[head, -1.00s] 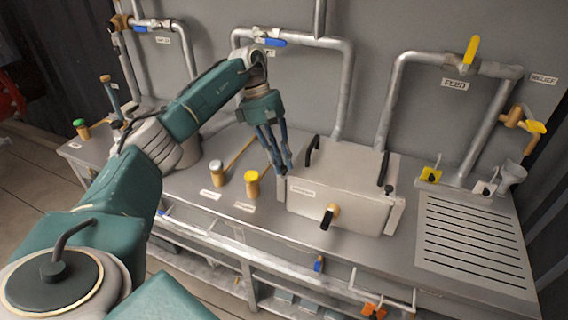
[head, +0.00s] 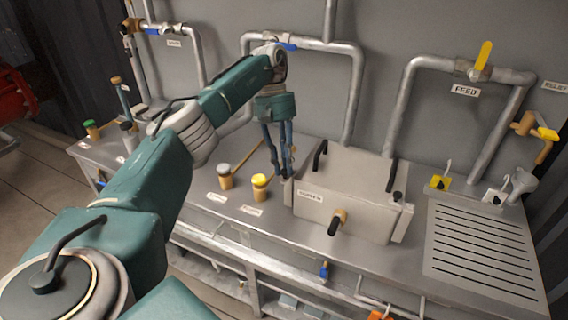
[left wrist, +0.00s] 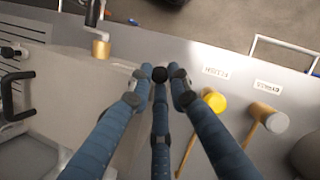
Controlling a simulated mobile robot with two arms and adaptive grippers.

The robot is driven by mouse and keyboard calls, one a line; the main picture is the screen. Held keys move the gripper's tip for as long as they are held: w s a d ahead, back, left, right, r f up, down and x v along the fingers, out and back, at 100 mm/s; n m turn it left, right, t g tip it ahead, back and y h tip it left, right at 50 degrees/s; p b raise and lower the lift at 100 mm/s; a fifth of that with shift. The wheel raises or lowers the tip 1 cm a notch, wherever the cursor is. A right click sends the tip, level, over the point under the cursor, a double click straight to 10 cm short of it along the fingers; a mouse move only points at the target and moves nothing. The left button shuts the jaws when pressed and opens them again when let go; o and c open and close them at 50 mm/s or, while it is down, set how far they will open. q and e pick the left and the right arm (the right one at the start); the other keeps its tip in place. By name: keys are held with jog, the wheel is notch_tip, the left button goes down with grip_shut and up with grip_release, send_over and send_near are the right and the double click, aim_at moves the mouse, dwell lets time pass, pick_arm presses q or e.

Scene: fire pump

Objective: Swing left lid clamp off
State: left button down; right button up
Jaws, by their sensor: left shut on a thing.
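The grey steel box (head: 345,205) stands on the counter with two black handles on its lid. The left lid clamp (head: 288,192) is an upright bar at the box's front left corner. My left gripper (head: 283,174) points down at that corner, its blue fingers closed in around the clamp's top. In the left wrist view, the fingers (left wrist: 160,82) meet around the clamp's black knob (left wrist: 160,74); the fingers partly hide the clamp. The right lid clamp (head: 402,221), with a black knob on top, stands at the box's front right corner. My right gripper is not in view.
Yellow-headed (head: 260,182) and grey-headed (head: 224,170) mallets lie left of the box. A black-handled tap (head: 337,220) sticks out of the box front. Pipes (head: 355,95) rise behind it. A slotted drain plate (head: 480,250) lies to the right.

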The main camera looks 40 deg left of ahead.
pick_arm(q)
jog(key=shift+r, duration=0.1)
jog(key=c, duration=1.6)
grip_release()
notch_tip(320, 180, up, 10)
